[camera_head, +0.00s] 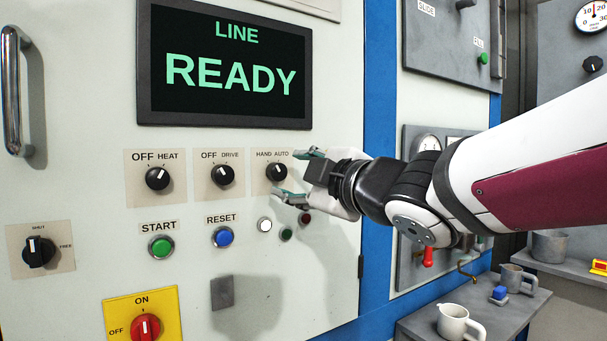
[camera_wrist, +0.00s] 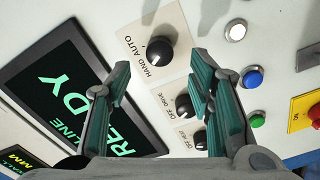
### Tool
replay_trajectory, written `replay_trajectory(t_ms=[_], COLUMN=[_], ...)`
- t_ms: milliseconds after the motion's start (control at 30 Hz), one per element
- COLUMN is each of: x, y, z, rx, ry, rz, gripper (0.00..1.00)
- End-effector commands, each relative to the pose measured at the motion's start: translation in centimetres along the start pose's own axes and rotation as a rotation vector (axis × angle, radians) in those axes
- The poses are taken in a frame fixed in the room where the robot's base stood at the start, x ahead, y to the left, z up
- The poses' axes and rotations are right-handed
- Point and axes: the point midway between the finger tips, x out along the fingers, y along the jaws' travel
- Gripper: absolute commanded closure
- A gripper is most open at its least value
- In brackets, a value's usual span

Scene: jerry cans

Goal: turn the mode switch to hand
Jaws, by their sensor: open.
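The mode switch (camera_head: 276,171) is a black round knob on a beige plate marked HAND and AUTO, at the right end of a row of three knobs. It also shows in the wrist view (camera_wrist: 160,49), just beyond and between my fingertips. Its pointer mark is too small to read surely. My gripper (camera_head: 290,175) is open and empty, with one finger above and one below the knob's level in the head view. In the wrist view the fingers (camera_wrist: 161,65) are spread wide, and a gap seems to remain before the knob.
The DRIVE knob (camera_head: 222,175) and HEAT knob (camera_head: 157,178) sit to the left. Below are the green START button (camera_head: 161,246), blue RESET button (camera_head: 222,237) and small lamps (camera_head: 265,224). The READY screen (camera_head: 228,68) is above. A red switch (camera_head: 145,327) sits lower left.

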Motion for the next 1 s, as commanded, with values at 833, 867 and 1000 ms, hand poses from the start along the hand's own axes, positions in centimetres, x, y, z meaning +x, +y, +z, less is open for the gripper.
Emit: replay_trajectory(t_ms=[833, 867, 1000], x=[-6.2, -6.3, -7.5], y=[-0.1, -0.1, 0.0], z=[0.1, 0.3, 3.4], rx=[0.003, 0.007, 0.079], ry=[-0.005, -0.014, -0.142], rz=[-0.001, 0.000, 0.010], gripper=[0.52, 0.52, 0.52])
